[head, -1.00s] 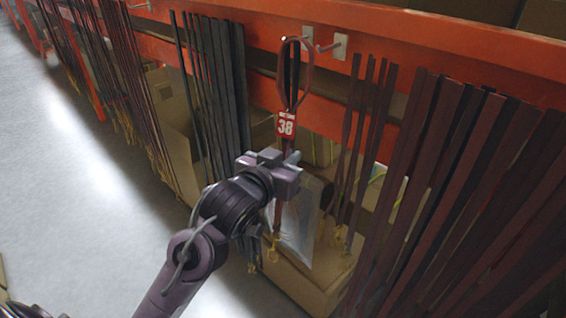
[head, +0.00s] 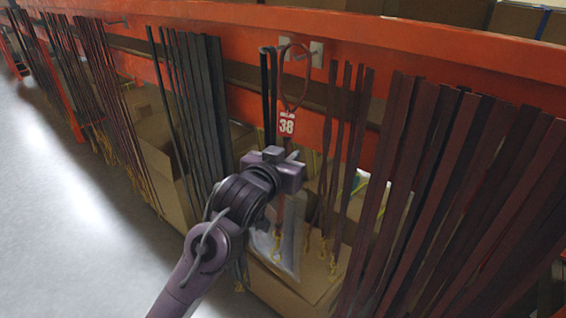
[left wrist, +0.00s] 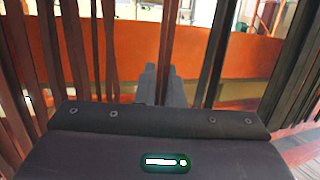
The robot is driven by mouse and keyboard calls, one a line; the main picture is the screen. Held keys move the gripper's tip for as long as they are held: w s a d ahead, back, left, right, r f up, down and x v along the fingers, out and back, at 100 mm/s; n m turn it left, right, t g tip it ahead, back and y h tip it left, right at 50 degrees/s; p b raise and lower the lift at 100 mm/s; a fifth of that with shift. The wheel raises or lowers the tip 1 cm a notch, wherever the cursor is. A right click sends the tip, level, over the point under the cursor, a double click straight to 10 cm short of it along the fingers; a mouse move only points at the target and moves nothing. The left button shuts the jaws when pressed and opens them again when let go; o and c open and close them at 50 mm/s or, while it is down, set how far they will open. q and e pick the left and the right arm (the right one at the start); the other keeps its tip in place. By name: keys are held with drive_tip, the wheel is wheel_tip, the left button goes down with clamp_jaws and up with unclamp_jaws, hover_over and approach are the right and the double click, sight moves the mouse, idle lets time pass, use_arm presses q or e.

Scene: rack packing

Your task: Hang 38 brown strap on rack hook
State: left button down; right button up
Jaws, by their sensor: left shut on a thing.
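The brown strap (head: 284,98) with the red and white 38 tag (head: 287,124) stands upright in the head view, its loop at the top in front of the orange rack beam. My left gripper (head: 289,165) is shut on the strap just below the tag. The loop overlaps the hook plate (head: 317,54) in the picture; I cannot tell whether it is around the hook. In the left wrist view my gripper fingers (left wrist: 161,85) are close together around the brown strap (left wrist: 167,50). The strap's lower end is partly hidden behind my arm. My right gripper is not in view.
Black straps (head: 203,110) hang close on the left. Brown straps (head: 440,170) hang densely on the right, with a few narrow ones (head: 345,150) near the gripper. The orange beam (head: 420,40) runs behind. Cardboard boxes (head: 300,288) stand below.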

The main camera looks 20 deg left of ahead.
use_arm(q)
drive_tip(key=shift+w+d+f+b, duration=0.25)
drive_tip(key=shift+w+f, duration=0.2)
drive_tip(key=shift+w, duration=0.2)
drive_tip(key=shift+w+d+f+b, duration=0.2)
drive_tip(key=shift+w+f, duration=0.2)
drive_tip(key=shift+w, duration=0.2)
drive_tip(key=c, duration=1.5)
unclamp_jaws()
drive_tip(key=shift+o, duration=0.2)
